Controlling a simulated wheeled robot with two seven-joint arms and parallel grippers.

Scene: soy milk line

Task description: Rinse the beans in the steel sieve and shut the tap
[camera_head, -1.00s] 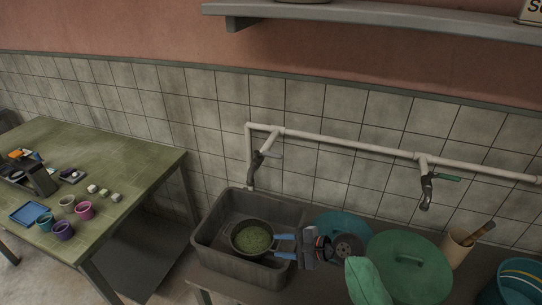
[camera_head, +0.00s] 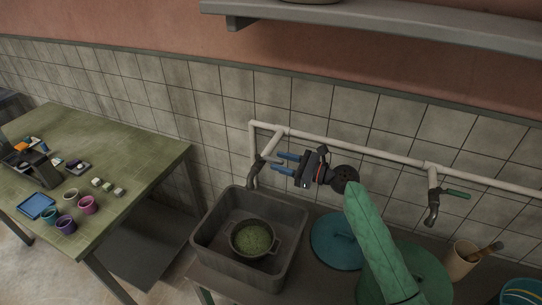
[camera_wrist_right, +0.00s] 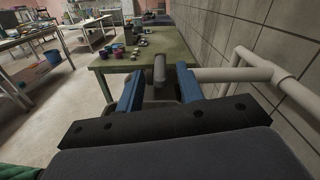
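The sieve (camera_head: 250,238), full of green beans, sits inside the grey sink basin (camera_head: 205,248). The left tap (camera_head: 255,172) hangs from the white pipe above the basin. I see no water stream under it. My right gripper (camera_head: 283,163) is open and empty, its blue fingers just right of the tap in the head view and pointing toward it. In the right wrist view, a grey tap part (camera_wrist_right: 160,70) shows between the two blue fingers, ahead of them; contact cannot be told. The tap's lever is not clearly visible. My left gripper is not in view.
A second tap (camera_head: 433,205) with a green lever is at the right. A teal lid (camera_head: 335,240) and a green lid (camera_head: 430,275) lie right of the basin, near a beige cup (camera_head: 460,262). The white pipe (camera_head: 360,147) runs along the tiled wall. A green table (camera_head: 130,150) stands left.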

